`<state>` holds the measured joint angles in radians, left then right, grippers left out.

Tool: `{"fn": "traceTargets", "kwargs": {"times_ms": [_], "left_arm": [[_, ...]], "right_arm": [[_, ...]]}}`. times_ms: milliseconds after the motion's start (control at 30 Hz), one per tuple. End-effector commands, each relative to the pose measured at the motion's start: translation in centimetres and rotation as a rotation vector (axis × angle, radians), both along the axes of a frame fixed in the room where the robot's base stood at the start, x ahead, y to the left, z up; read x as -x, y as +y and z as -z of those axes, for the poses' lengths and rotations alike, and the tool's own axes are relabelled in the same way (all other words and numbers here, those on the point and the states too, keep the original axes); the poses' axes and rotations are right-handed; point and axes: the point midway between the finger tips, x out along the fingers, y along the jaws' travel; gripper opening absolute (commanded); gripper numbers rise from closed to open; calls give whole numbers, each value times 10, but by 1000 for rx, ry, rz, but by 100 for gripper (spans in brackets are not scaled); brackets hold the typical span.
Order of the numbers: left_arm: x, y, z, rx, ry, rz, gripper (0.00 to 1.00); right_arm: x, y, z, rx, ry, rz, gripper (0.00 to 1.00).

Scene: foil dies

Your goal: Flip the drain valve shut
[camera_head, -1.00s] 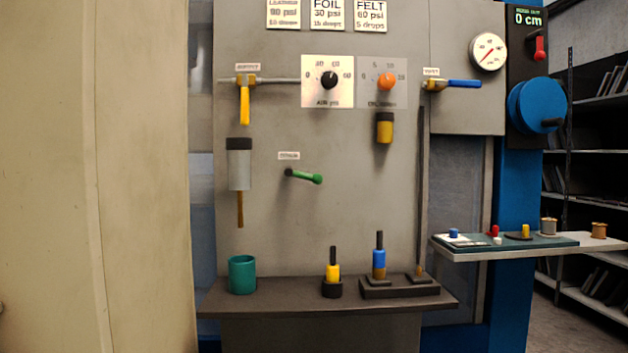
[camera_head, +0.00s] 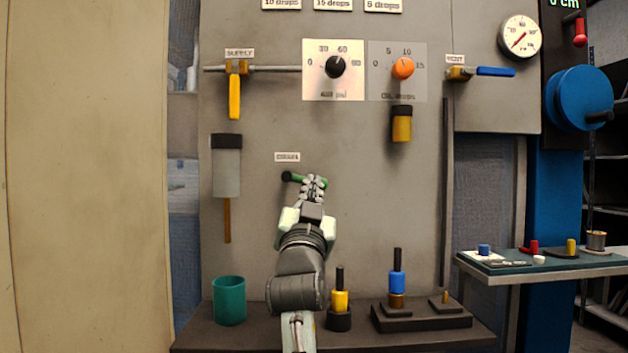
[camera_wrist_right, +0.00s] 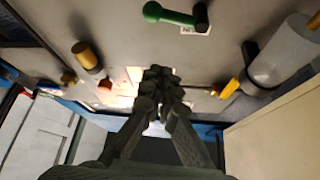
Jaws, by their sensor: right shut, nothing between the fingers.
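The drain valve's green lever (camera_head: 299,178) sits on the grey panel under a small label (camera_head: 287,157). It points right and slightly down from its dark pivot at the left. My right gripper (camera_head: 314,183) is shut and empty, and covers part of the lever in the head view. In the wrist view the whole green lever (camera_wrist_right: 170,14) shows at the top edge, apart in the picture from the shut fingertips (camera_wrist_right: 161,84). I cannot tell whether the fingers touch it. My left gripper is not in view.
The yellow supply lever (camera_head: 234,97) hangs down at upper left; the blue vent lever (camera_head: 496,72) lies level at upper right. Below, a shelf (camera_head: 260,338) holds a teal cup (camera_head: 229,300) and dies. The panel right of the drain lever is bare.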

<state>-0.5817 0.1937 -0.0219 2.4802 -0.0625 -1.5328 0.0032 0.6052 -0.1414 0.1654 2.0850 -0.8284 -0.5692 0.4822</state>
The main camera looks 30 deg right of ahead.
Motion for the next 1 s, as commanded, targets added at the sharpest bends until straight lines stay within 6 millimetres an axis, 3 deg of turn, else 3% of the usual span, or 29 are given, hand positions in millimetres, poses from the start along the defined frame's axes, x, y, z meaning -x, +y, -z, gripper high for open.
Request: {"fn": "traceTargets", "kwargs": {"times_ms": [567, 767, 833, 1000], "left_arm": [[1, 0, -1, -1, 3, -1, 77], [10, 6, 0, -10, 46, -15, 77], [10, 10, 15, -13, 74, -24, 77], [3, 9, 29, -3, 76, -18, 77]], "right_arm": [[-2, -2, -4, 2, -4, 2, 0], [-19, -18, -19, 3, -4, 5, 0], [-29, -26, -27, 4, -4, 5, 0], [-54, -46, -46, 3, -5, 3, 0]]}}
